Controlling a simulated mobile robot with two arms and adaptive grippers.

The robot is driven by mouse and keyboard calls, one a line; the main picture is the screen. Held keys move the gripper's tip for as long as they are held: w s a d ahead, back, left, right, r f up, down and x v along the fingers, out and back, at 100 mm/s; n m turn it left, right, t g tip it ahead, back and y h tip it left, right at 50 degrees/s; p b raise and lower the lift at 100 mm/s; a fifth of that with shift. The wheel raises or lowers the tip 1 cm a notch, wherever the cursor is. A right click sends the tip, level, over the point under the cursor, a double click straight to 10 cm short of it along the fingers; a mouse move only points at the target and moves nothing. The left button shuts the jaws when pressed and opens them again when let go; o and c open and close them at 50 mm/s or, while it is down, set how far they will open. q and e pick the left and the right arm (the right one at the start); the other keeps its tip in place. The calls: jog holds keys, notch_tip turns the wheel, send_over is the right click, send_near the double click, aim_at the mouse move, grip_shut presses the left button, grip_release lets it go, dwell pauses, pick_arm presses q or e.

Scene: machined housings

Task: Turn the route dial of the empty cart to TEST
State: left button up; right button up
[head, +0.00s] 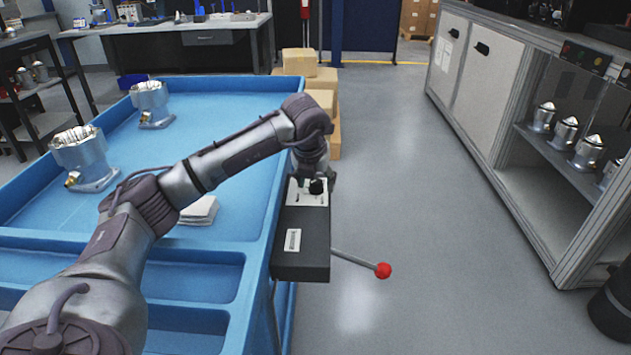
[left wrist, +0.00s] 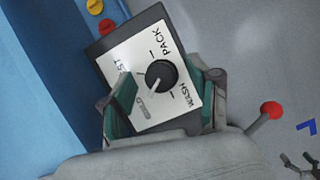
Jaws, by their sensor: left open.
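The blue cart (head: 262,215) fills the left of the head view, with a dark control box (head: 300,262) on its right side. In the left wrist view, the black route dial (left wrist: 161,75) sits on a white plate (left wrist: 136,50). PACK and WASH are readable; two other labels are partly hidden, one ending in ST. The dial's pale mark seems to point to the lower left, away from PACK and WASH. My left gripper (head: 317,186) is over the plate; its open fingers (left wrist: 160,100) stand either side of the dial. Contact cannot be told.
Two metal housings (head: 82,158) (head: 151,104) and a white stack (head: 200,211) are on the cart. A red-knobbed lever (head: 383,270) sticks out right. Boxes (head: 318,90) stand behind. A dark gripper-like shape (left wrist: 300,164), perhaps my right gripper, is at the wrist view's corner.

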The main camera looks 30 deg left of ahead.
pick_arm(q)
jog(key=shift+c, duration=0.3)
jog(key=c, duration=1.1)
jog(key=shift+m, duration=0.3)
jog(key=shift+a+r+m+h, duration=0.1)
jog(key=shift+m+h, duration=0.4)
jog(key=shift+m, duration=0.4)
jog(key=m+h+p, duration=0.1)
jog(key=m+p, duration=0.1)
jog(key=m, duration=0.2)
jog(key=m+h+p, duration=0.1)
jog(key=m+h, duration=0.1)
jog(key=m, duration=0.2)
jog(key=shift+a+m+g+p, duration=0.15)
jog(key=shift+m+g+p, duration=0.25)
jog(key=shift+m+h, duration=0.4)
jog(key=shift+m, duration=0.3)
pick_arm(e)
jog(key=s+f+g, duration=0.1)
jog(key=s+f, duration=0.4)
jog(key=f, duration=0.8)
jog(key=shift+s+d, duration=0.15)
jog(key=shift+d, duration=0.15)
